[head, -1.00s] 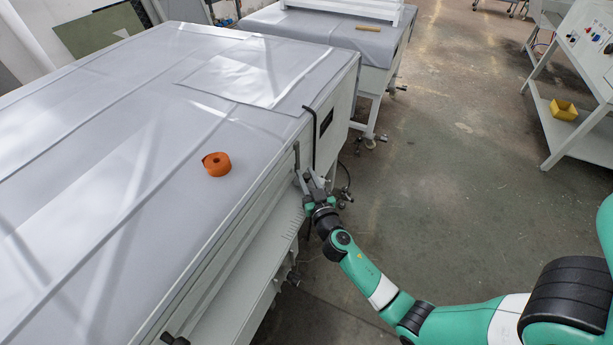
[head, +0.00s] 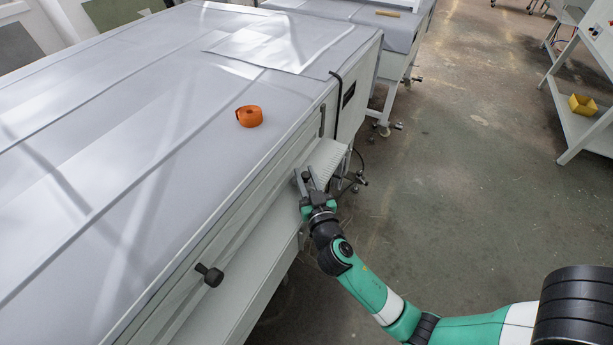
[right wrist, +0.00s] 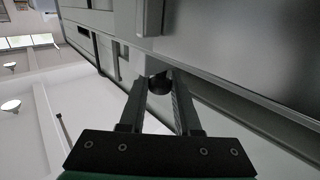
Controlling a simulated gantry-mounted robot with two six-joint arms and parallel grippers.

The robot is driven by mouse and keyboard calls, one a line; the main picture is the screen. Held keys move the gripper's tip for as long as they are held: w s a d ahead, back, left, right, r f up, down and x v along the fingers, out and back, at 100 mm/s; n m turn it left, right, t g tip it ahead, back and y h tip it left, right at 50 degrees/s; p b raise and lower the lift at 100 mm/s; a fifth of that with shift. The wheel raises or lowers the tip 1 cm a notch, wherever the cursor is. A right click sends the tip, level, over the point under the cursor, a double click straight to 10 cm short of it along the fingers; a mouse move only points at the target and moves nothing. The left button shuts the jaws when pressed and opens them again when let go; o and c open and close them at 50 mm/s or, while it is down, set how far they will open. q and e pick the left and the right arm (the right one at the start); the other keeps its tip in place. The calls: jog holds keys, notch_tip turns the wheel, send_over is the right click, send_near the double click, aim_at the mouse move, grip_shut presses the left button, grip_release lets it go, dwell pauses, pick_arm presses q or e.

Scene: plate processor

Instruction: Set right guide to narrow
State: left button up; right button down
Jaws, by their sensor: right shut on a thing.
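My right gripper (head: 311,184) is at the front side of the large grey-topped plate processor (head: 130,150), beside its long rail and low shelf. In the right wrist view the two fingers (right wrist: 160,95) are closed in around a dark round knob (right wrist: 159,83), which I take to be the right guide's. In the head view the gripper mostly hides this knob and its guide. A second black knob (head: 209,275), that of the other guide, sticks out of the same front side nearer to me, clear of the gripper. My left gripper is not in view.
An orange tape roll (head: 249,116) and a pale sheet (head: 278,42) lie on the processor top. A second table (head: 345,12) stands behind. A white rack (head: 585,125) with a yellow bin (head: 582,105) is at right. The floor between is free.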

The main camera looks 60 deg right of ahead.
jog(key=shift+w+a+r, duration=0.1)
jog(key=shift+r, duration=0.05)
jog(key=c, duration=1)
grip_release()
jog(key=o, duration=0.4)
jog(key=shift+a, duration=0.2)
jog(key=shift+d, duration=0.15)
jog(key=v, duration=1.1)
jog(key=shift+s+a, duration=0.2)
jog(key=shift+s, duration=0.15)
